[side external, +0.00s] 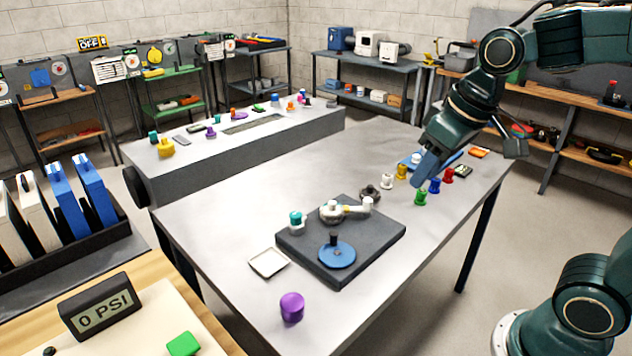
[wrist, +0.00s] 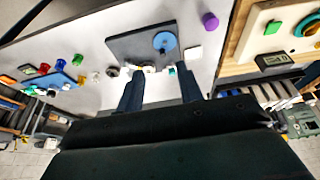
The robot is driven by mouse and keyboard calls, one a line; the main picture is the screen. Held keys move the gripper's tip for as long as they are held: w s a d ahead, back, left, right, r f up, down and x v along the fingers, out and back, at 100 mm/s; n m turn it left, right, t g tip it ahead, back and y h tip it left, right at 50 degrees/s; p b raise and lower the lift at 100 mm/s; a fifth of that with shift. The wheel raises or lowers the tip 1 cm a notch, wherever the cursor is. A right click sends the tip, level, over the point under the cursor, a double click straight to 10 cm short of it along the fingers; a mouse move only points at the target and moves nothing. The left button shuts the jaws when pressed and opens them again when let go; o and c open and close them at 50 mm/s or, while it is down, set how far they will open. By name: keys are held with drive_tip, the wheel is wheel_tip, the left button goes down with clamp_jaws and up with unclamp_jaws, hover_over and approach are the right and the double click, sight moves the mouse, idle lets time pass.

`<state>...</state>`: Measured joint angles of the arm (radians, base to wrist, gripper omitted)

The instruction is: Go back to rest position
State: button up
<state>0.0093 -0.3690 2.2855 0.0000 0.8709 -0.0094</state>
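My gripper (side external: 426,168) hangs over the right part of the grey table (side external: 230,200), fingers down and to the left. In the wrist view my gripper (wrist: 161,92) shows two dark blue fingers, apart with nothing between them. Below and around it in the side view stand small coloured pieces: white (side external: 387,181), yellow (side external: 401,172), green (side external: 420,198), blue (side external: 434,186) and red (side external: 448,175). I cannot tell the exact height above them; no contact is clear.
A dark board (side external: 375,245) with a blue disc (side external: 337,254) and white fittings lies mid-table. A white square tray (side external: 268,262) and a purple cylinder (side external: 292,307) lie nearer. A grey bench (side external: 250,150) stands behind. A "0 PSI" display (side external: 103,309) is front left.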

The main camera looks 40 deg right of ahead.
drive_tip(key=s+t, duration=0.1)
drive_tip(key=s, duration=0.8)
drive_tip(key=shift+t, duration=0.3)
drive_tip(key=shift+w+a, duration=0.1)
drive_tip(key=shift+w, duration=0.05)
drive_tip(key=w+g, duration=0.2)
drive_tip(key=w, duration=0.9)
drive_tip(key=w+f+g, duration=0.1)
drive_tip(key=w+f, duration=0.4)
drive_tip(key=w, duration=0.1)
drive_tip(key=w+d+f+g, duration=0.1)
drive_tip(key=w+f, duration=0.5)
drive_tip(key=w+f+g, duration=0.1)
drive_tip(key=w+f, duration=0.5)
drive_tip(key=shift+d, duration=0.3)
drive_tip(key=shift+w+f+g, duration=0.3)
drive_tip(key=shift+f, duration=0.4)
